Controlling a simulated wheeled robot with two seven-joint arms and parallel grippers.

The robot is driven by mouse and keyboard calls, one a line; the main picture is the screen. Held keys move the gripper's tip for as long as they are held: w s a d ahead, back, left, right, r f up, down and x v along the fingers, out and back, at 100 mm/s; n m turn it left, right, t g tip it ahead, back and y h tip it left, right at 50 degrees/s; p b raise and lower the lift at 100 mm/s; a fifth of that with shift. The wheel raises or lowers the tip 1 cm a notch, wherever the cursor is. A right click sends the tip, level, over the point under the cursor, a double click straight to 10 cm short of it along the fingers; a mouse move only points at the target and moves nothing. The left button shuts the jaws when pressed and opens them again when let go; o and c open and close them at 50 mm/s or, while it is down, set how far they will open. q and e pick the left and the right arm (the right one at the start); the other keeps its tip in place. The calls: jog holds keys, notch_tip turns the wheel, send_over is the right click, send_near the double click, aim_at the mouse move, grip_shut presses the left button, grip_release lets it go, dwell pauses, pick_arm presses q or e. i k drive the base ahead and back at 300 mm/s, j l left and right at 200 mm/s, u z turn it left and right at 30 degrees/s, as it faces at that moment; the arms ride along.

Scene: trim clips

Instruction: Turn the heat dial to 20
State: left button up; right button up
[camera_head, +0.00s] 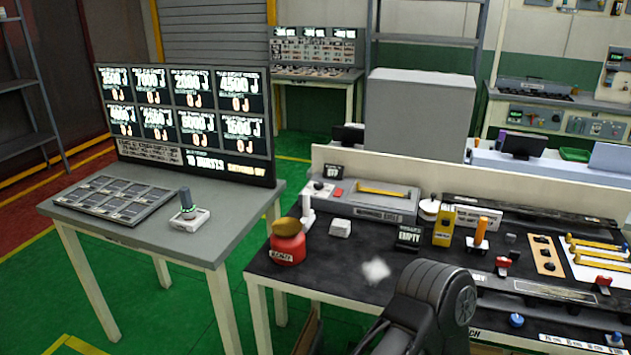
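I cannot tell which control is the heat dial, and no number 20 is readable. A red-topped piece (502,266) and a red piece (603,283) stand nearby. A dark, bulky arm part of mine rises at bottom centre and hides some of the bench front. Neither gripper's fingers show.
A red pot (288,243) stands at the bench's left corner, near a small white block (340,228). A yellow box (443,226) and an orange-handled tool (480,236) stand mid-bench. Left is a grey table (232,216) with a display board (186,118). Green floor separates them.

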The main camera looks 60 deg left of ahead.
aim_at(318, 185)
jog(key=k+j, duration=0.7)
jog(key=j, duration=0.25)
jog(key=k+j, duration=0.3)
jog(key=j, duration=0.15)
